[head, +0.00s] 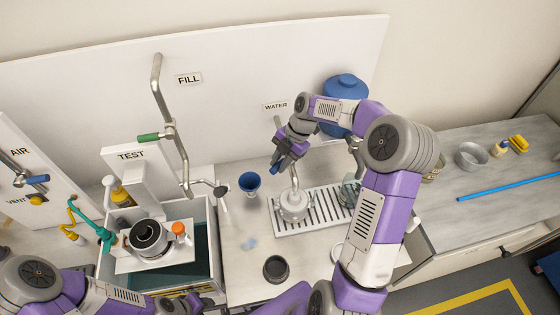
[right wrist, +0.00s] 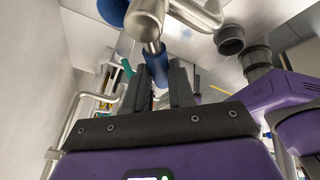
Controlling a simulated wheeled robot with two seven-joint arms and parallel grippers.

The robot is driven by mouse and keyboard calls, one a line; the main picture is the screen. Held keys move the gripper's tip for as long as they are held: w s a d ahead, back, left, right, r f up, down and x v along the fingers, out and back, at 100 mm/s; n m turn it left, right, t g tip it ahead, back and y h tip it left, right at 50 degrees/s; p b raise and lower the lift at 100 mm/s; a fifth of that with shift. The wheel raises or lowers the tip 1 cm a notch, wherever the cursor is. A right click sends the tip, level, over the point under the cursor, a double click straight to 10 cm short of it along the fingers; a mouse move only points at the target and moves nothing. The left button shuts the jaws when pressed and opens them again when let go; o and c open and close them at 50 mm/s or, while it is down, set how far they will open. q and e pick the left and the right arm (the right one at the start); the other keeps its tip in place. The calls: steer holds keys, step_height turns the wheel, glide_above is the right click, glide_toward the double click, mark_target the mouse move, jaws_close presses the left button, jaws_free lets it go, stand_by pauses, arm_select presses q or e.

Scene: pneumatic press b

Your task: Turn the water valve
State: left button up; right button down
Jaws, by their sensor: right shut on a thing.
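The WATER label (head: 276,106) is on the white back panel, with a metal water pipe (head: 278,122) below it. My right gripper (head: 281,158) reaches in from the right to this pipe. In the right wrist view, the blue valve handle (right wrist: 154,64) on the metal fitting (right wrist: 146,22) lies between its dark fingers, and the gripper is shut on it. In the head view, the gripper mostly hides the valve. My left arm enters at the bottom left; its gripper is not in view.
A metal vessel (head: 293,207) stands on the slotted drain tray (head: 318,213) below the gripper. A blue cup (head: 249,182) stands to the left, a dark cup (head: 276,268) in front. A blue tank (head: 344,90) is behind my arm. The FILL pipe (head: 172,120) is farther left.

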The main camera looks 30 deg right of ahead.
steer(key=c, duration=1)
jaws_free()
steer(key=shift+o, duration=0.2)
steer(key=v, duration=0.7)
steer(key=shift+d+r, duration=0.15)
steer(key=shift+r, duration=0.15)
steer(key=shift+p, duration=0.3)
